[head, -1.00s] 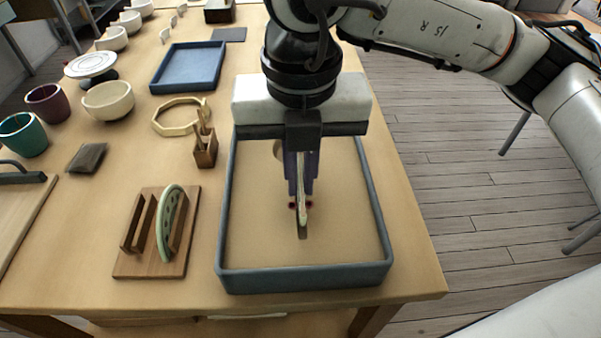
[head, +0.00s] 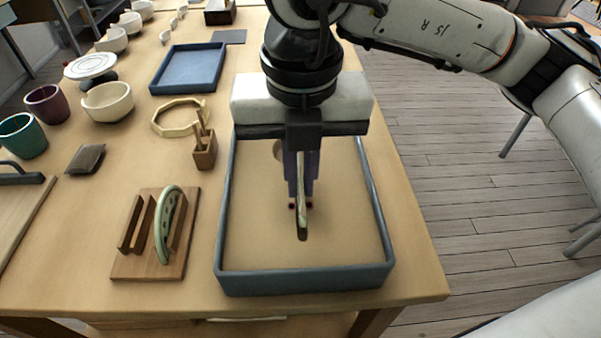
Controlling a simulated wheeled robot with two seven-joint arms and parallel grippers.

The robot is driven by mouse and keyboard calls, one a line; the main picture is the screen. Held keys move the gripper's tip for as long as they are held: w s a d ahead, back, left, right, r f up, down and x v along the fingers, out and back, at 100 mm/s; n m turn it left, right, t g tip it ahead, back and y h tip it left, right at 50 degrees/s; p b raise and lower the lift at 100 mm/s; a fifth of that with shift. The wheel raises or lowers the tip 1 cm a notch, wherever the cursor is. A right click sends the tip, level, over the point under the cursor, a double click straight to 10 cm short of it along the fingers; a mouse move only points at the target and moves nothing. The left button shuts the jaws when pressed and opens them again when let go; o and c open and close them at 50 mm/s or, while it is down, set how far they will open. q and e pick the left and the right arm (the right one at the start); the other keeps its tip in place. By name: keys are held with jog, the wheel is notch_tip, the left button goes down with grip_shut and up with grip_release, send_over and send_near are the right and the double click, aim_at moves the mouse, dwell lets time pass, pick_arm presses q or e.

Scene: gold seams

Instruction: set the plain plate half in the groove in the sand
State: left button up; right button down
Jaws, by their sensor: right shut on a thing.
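The sand tray (head: 305,279) is a blue-grey frame filled with tan sand (head: 264,232). My right gripper (head: 301,203) points down over the middle of the tray, shut on the plain plate half (head: 302,212). The plate half is pale, upright and seen edge-on, with much of it hidden between the fingers. Its lower edge is at the dark groove (head: 302,236) in the sand; I cannot tell how deep it sits. A green patterned plate half (head: 168,222) stands upright in a wooden rack (head: 150,270) left of the tray. My left gripper is not in view.
A small wooden holder (head: 205,152) and a pale octagonal ring (head: 181,117) lie left of the tray. A blue tray (head: 188,68), bowls (head: 108,101) and cups (head: 22,136) stand farther back. The table's right edge runs close beside the sand tray.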

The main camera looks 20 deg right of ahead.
jog(key=shift+f+b, duration=0.7)
jog(key=shift+b, duration=0.1)
jog(key=shift+f, duration=0.1)
dwell(0.4)
jog(key=shift+b, duration=0.3)
jog(key=shift+f+b, duration=0.95)
jog(key=shift+b, duration=0.15)
dwell(0.7)
jog(key=c, duration=1.4)
grip_release()
jog(key=shift+o, duration=0.2)
